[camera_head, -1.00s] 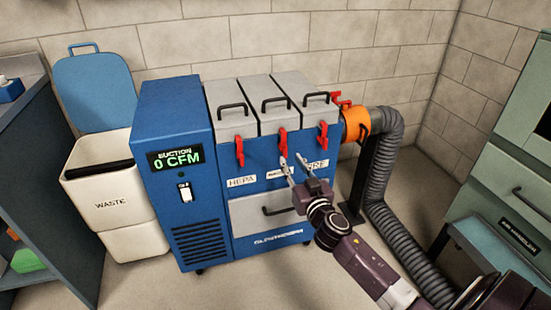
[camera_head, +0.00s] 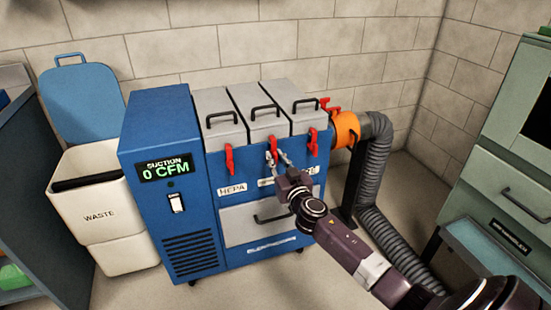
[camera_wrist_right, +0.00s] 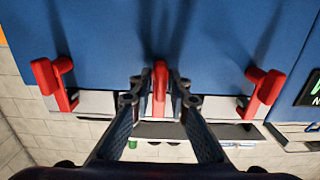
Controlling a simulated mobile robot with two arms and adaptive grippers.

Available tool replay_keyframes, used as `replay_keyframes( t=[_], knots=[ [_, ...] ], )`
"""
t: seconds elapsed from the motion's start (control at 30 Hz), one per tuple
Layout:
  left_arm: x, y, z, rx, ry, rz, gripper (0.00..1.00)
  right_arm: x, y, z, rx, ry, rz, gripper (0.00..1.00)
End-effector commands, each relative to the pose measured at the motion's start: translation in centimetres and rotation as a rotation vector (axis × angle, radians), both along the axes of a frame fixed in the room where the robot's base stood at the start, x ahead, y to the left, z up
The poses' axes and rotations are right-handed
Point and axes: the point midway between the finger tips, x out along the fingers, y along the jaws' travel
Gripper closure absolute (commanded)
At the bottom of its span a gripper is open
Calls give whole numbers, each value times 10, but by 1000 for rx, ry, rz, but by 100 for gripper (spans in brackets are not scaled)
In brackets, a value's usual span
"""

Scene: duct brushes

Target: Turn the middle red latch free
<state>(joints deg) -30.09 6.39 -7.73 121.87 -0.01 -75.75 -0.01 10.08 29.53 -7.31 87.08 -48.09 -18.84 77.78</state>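The middle red latch (camera_head: 273,145) is on the front of the blue suction unit (camera_head: 168,215), under the middle grey lid. My right gripper (camera_head: 277,159) is at this latch in the head view. In the right wrist view the middle latch (camera_wrist_right: 160,84) stands between the two fingertips of my right gripper (camera_wrist_right: 160,92), with a small gap visible on each side. The fingers are open and straddle it. My left gripper is not in view.
A red latch sits on each side of the middle one, left (camera_head: 229,160) and right (camera_head: 313,141). An orange collar (camera_head: 345,129) with a grey hose (camera_head: 371,175) is at the unit's right. A white waste bin (camera_head: 110,220) stands left.

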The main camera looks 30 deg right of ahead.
Motion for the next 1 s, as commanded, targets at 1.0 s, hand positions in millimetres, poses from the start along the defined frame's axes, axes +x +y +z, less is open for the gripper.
replay_keyframes(
  t=[1.0],
  knots=[
    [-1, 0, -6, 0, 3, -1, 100, 1, 3, 0, -380, 91, 0, 100]
  ],
)
